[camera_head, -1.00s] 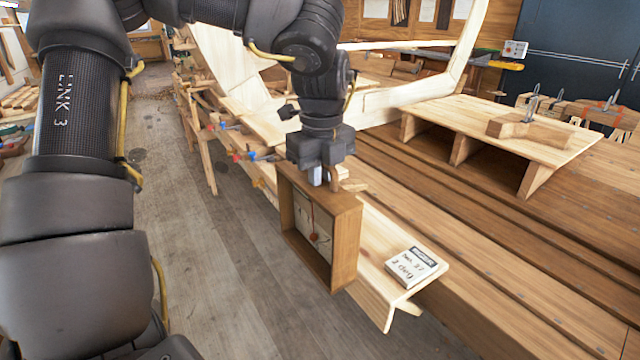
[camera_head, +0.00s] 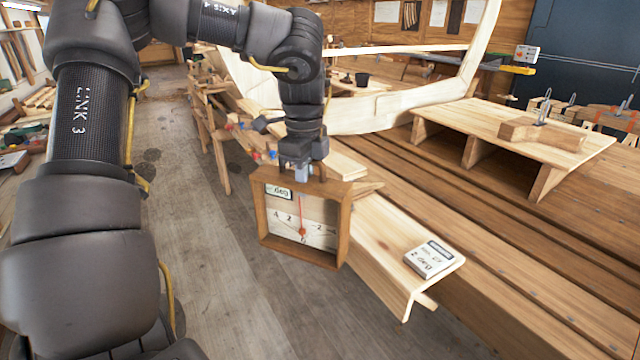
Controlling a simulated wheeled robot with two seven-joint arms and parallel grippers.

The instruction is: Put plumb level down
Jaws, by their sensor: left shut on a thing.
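The plumb level is a square wooden box frame (camera_head: 345,228) with a pale dial and a thin red pointer inside. My left gripper (camera_head: 304,172) is shut on its top edge and holds it upright, its dial side facing me. The level hangs over the floor, left of a pale plank (camera_head: 385,240), and overlaps the plank's left edge in the picture. Whether it touches the plank I cannot tell. My right gripper is not in view.
A small white labelled block (camera_head: 430,258) lies on the plank's near end. A raised wooden board on supports (camera_head: 500,135) carries a wooden block with a clamp (camera_head: 542,132). Wide planking lies to the right. Trestles (camera_head: 212,135) stand at the left, with open floor (camera_head: 200,230) nearer me.

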